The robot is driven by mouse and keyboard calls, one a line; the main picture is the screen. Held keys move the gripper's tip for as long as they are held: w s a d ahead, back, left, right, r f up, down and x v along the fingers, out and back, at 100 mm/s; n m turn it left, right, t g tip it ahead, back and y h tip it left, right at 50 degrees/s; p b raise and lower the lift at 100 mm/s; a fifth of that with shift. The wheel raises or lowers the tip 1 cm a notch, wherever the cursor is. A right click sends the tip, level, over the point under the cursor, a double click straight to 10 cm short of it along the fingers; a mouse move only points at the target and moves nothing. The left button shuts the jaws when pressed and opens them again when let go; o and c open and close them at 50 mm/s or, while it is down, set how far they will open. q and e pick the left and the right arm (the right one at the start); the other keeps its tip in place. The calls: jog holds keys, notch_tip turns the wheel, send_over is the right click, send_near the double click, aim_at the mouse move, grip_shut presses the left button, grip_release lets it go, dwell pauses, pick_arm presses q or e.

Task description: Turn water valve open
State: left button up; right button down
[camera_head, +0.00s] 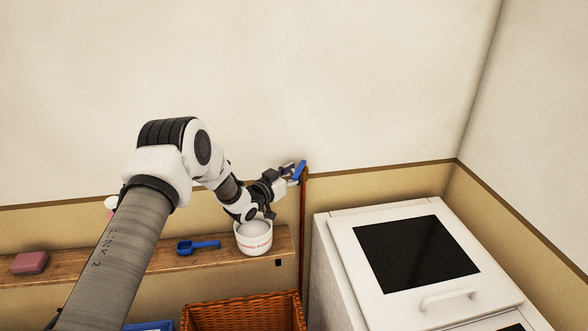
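The water valve's blue handle (299,170) sits at the top of a thin brown pipe (303,225) against the wall, just left of the white machine. The handle slants up to the right. My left arm reaches in from the bottom left, and its gripper (287,177) is right at the handle's left side. The fingertips are small here and overlap the handle, so I cannot tell whether they touch it or are closed on it. My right gripper is not in view.
A wooden shelf (215,257) below the arm holds a white tub (253,239), a blue scoop (198,246) and a pink block (29,263). A wicker basket (245,313) stands below. A white top-lid machine (345,262) stands close right of the pipe.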

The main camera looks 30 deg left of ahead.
pick_arm(q)
jog(key=s+p, duration=0.1)
jog(key=s, duration=0.2)
jog(key=s+d+r+p, duration=0.1)
jog(key=s, duration=0.2)
jog(key=s+p, duration=0.1)
jog(key=s, duration=0.2)
jog(key=shift+s+d+r, duration=0.1)
jog(key=shift+d+r, duration=0.2)
jog(key=shift+d, duration=0.05)
send_near(293, 179)
jog(key=v, duration=0.6)
jog(key=shift+d+f, duration=0.15)
jog(key=shift+f, duration=0.4)
